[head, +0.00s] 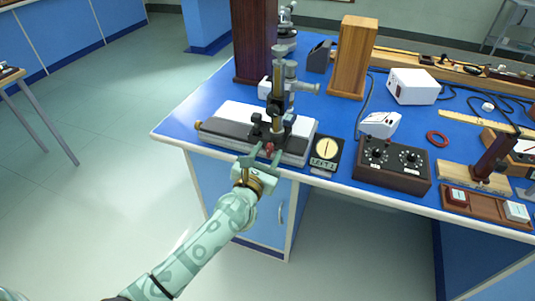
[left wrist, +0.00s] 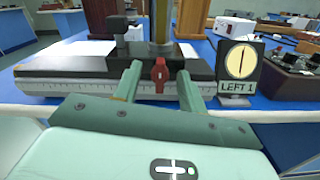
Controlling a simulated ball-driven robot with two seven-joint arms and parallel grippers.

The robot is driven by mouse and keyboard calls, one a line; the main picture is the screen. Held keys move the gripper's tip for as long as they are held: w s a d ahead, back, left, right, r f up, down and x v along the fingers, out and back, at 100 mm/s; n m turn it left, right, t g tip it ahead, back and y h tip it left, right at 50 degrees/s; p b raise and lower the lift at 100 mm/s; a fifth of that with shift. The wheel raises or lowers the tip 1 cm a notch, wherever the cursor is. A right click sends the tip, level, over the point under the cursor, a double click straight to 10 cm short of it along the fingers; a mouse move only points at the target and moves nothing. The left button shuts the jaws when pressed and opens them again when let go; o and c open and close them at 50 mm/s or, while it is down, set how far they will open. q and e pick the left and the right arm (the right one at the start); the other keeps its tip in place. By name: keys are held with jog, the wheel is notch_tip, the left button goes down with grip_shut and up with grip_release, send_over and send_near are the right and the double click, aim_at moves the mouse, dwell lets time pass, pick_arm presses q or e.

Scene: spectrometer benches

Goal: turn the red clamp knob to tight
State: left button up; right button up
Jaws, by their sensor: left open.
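The red clamp knob (left wrist: 159,73) sits on the front of the black carriage of a bench instrument; in the head view it shows small (head: 269,148). The instrument's base (left wrist: 60,87) carries a white scale along its front edge. My left gripper (head: 262,154) reaches in from the front. In the left wrist view its two fingers (left wrist: 158,80) are open, one on each side of the knob, with gaps visible on both sides. The knob's bar stands about upright. My right gripper is not in view.
A dial card marked "LEFT 1" (head: 325,153) stands just right of the instrument. A dark box with two dials (head: 392,163) is farther right. A wooden block (head: 353,60) stands behind.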

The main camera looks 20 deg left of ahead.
pick_arm(q)
jog(key=shift+w, duration=0.15)
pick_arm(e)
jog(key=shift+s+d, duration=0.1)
pick_arm(q)
grip_shut()
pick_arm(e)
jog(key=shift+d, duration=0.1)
